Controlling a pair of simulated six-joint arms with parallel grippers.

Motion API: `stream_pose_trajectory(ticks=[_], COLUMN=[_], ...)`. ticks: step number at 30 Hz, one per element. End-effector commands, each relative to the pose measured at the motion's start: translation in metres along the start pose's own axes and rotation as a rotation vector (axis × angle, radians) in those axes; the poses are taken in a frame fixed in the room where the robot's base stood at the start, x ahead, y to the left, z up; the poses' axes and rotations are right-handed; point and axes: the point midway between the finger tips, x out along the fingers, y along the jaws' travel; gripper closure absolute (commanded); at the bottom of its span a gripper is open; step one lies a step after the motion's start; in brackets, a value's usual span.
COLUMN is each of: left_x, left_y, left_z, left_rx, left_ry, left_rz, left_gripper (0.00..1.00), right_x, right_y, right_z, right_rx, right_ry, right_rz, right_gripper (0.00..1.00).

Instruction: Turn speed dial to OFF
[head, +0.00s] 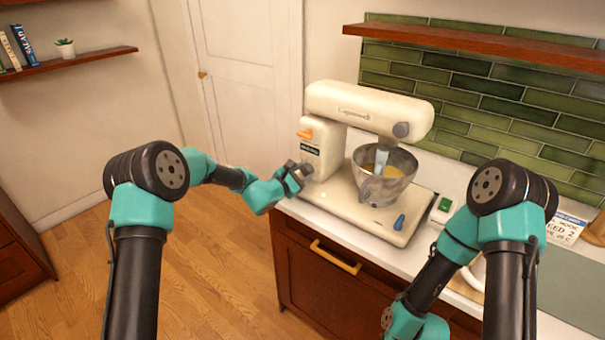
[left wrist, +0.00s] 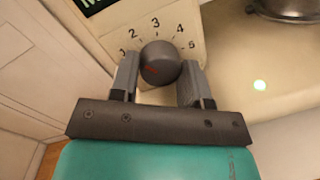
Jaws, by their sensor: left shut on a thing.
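The cream stand mixer (head: 345,104) stands on the counter. Its dark grey round speed dial (left wrist: 160,62) shows in the left wrist view, with a red mark on its face and the numbers 1 to 5 around its upper side. The red mark lies nearly level, toward the left. My left gripper (head: 298,172) is at the mixer's side; in the left wrist view its fingers (left wrist: 158,82) are on either side of the dial and shut on it. An OFF label is not visible. My right arm shows at the right, its gripper out of view.
A steel bowl (head: 385,175) with yellowish contents sits under the mixer head. A blue lever (head: 399,222) is on the mixer base. A green-and-white box (head: 442,209) and a printed card (head: 566,229) stand to the right. A drawer with a brass handle (head: 335,257) is below.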

Motion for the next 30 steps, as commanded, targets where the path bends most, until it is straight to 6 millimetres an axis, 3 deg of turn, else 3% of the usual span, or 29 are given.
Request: stream_pose_trajectory(ticks=[15,30], left_x=[0.0001,0.0002], left_y=[0.0003,0.0002], left_z=[-0.0004,-0.0004], left_rx=[-0.339,-0.392], left_ry=[-0.03,-0.035], left_rz=[0.03,0.035], left_gripper=[0.81,0.81], right_x=[0.0,0.0], right_y=[0.0,0.0], right_z=[0.0,0.0], right_rx=[0.0,0.0], right_ry=[0.0,0.0], right_rz=[0.0,0.0], right_gripper=[0.57,0.57])
